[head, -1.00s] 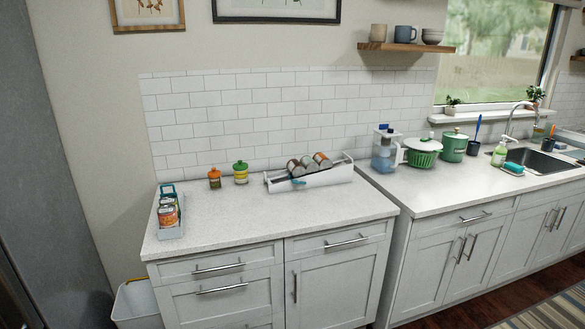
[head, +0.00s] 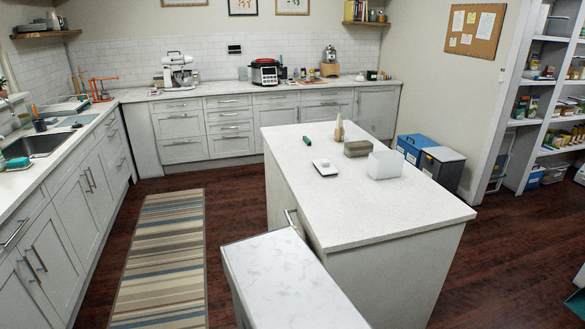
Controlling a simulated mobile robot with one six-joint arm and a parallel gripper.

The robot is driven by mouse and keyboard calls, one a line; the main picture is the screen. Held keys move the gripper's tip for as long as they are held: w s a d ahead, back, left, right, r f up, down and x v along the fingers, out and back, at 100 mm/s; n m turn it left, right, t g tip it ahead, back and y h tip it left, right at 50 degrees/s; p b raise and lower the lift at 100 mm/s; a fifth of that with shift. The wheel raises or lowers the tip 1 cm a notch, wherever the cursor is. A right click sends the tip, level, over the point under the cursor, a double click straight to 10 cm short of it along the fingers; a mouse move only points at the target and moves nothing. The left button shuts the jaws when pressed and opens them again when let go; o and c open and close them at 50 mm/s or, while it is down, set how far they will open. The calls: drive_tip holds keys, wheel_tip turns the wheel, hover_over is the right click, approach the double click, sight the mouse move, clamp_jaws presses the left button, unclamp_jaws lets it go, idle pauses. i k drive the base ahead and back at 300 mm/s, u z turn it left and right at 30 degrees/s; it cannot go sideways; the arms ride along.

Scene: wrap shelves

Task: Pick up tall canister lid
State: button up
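I cannot make out a tall canister lid in the head view. Small jars and bottles (head: 283,73) stand on the back counter, too small to tell their lids apart. A small dark green container (head: 372,75) stands at that counter's right end; I cannot tell whether it has a lid. My gripper is not in view.
A white island (head: 400,211) stands right of centre, bearing a scale (head: 325,168), a brown block (head: 357,148) and a white box (head: 385,164). A marble-patterned top (head: 280,275) is in front. Bins (head: 440,168) stand behind. A striped rug (head: 160,258) covers open floor at left.

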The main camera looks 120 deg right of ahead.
sight(331, 171)
drive_tip(key=z, duration=4.35)
drive_tip(key=i, duration=0.1)
drive_tip(key=u, duration=3.05)
drive_tip(key=k, duration=0.2)
drive_tip(key=z, duration=1.8)
drive_tip(key=i, duration=1.7)
drive_tip(key=z, duration=0.25)
